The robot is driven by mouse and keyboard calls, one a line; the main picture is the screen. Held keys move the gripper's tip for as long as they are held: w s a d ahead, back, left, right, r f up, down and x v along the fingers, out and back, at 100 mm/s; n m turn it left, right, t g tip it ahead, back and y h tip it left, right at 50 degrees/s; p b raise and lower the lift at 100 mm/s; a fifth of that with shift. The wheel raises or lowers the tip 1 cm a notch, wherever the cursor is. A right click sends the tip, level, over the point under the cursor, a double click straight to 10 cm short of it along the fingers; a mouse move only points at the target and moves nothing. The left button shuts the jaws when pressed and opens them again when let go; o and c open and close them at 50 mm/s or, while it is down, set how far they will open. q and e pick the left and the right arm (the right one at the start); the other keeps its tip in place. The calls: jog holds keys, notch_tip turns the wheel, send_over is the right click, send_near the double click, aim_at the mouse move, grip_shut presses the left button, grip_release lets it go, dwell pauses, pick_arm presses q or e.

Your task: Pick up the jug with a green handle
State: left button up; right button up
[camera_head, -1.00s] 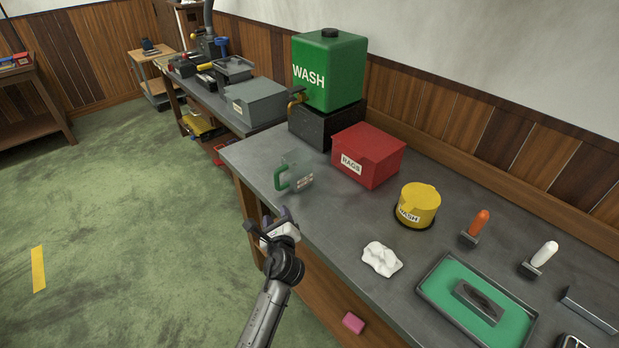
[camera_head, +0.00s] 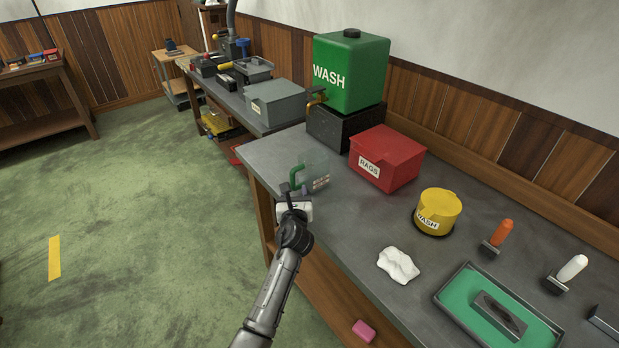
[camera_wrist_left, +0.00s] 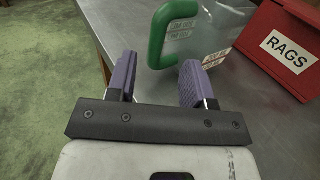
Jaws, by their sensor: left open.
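The clear jug (camera_head: 315,172) with a green handle (camera_head: 296,177) stands on the grey workbench near its left front corner. In the left wrist view the jug (camera_wrist_left: 222,32) is just ahead of the fingers, and its green handle (camera_wrist_left: 158,38) faces left, toward the bench edge. My left gripper (camera_head: 293,190) is open, with purple finger pads. In the left wrist view my left gripper (camera_wrist_left: 158,80) has nothing between its fingers, and the handle lies just beyond them, nearer the right finger. Whether the right finger touches it I cannot tell. My right gripper is out of view.
A red rags box (camera_head: 388,158) stands just right of the jug. Behind are a green wash tank (camera_head: 350,72) with a tap and its black stand (camera_head: 345,126). A yellow wash can (camera_head: 438,211) and a white rag (camera_head: 398,265) lie to the right.

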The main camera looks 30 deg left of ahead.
aim_at(292, 182)
pick_arm(q)
jog(key=shift+w+a+f+b, duration=0.15)
jog(key=shift+w+a+b, duration=0.25)
jog(key=shift+w+a, duration=0.15)
jog(key=b+x, duration=0.1)
jog(key=x, duration=0.2)
jog(key=shift+a+f+b, duration=0.1)
jog(key=shift+a+b, duration=0.05)
jog(key=shift+b, duration=0.2)
jog(key=shift+w+a, duration=0.3)
jog(key=shift+w, duration=0.15)
grip_shut()
